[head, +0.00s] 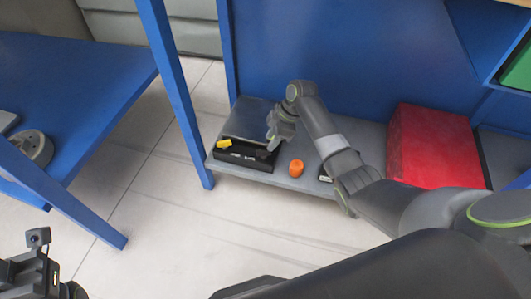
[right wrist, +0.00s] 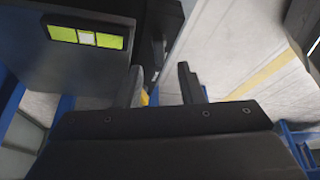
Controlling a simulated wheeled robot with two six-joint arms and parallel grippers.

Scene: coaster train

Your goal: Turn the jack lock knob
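A black case (head: 236,158) with white lettering stands at the left end of the low grey shelf. A small yellow piece (head: 224,143) sits at its left top. I cannot tell for sure which part is the jack lock knob. My right gripper (head: 268,146) hangs over the right end of the case. In the right wrist view its two fingers (right wrist: 162,88) are apart, with nothing clearly held; a bit of yellow (right wrist: 145,98) shows beside the left finger. My left gripper (head: 35,275) is only partly in view at the bottom left, and its fingers are unclear.
An orange knob-like piece (head: 296,168) stands on the grey shelf (head: 272,178), right of the case. A red box (head: 432,147) is farther right. A blue post (head: 180,95) rises at the shelf's left end. A blue table (head: 85,75) is at left; floor between is clear.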

